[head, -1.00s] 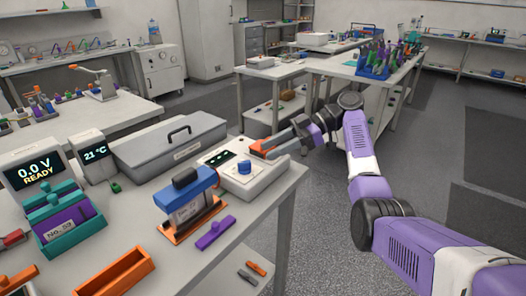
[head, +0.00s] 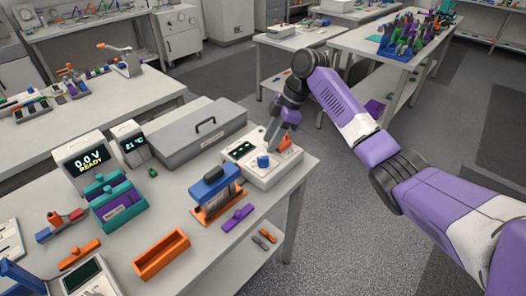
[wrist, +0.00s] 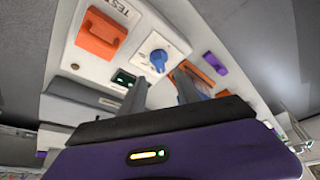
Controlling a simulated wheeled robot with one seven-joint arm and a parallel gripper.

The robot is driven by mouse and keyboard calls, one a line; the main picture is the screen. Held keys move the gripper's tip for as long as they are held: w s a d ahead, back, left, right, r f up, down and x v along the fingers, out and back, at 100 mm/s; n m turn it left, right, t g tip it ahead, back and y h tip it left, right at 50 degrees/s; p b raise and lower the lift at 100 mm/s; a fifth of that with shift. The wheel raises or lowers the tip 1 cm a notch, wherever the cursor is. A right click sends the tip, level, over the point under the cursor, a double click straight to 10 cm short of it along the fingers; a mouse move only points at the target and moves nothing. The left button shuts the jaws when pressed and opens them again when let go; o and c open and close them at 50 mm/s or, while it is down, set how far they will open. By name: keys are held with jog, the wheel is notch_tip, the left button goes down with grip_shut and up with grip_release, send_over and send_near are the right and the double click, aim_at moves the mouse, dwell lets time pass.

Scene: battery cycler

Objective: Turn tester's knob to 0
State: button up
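The tester (head: 291,177) is a white box at the right end of the near table, with a dark display (head: 238,151) with green marks on its top. Its blue knob (head: 263,161) sits on a pale dial plate, and an orange block (head: 285,143) is beside it. In the wrist view the knob (wrist: 159,60) lies just beyond the fingertips, and I cannot read its setting. My gripper (head: 274,132) points down above the tester's far side. In the wrist view my gripper (wrist: 160,80) has its two fingers apart with nothing between them.
A blue-and-orange device (head: 215,194) stands left of the tester, with a purple bar (head: 237,217) in front. A grey case (head: 186,139) is behind. An orange tray (head: 161,255) and a 0.0 V READY display (head: 88,160) are further left. The aisle at right is clear.

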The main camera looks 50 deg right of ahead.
aim_at(262, 157)
jog(key=p+x, duration=0.1)
jog(key=x, duration=0.5)
jog(key=shift+a+f, duration=0.15)
jog(key=shift+f, duration=0.1)
grip_shut()
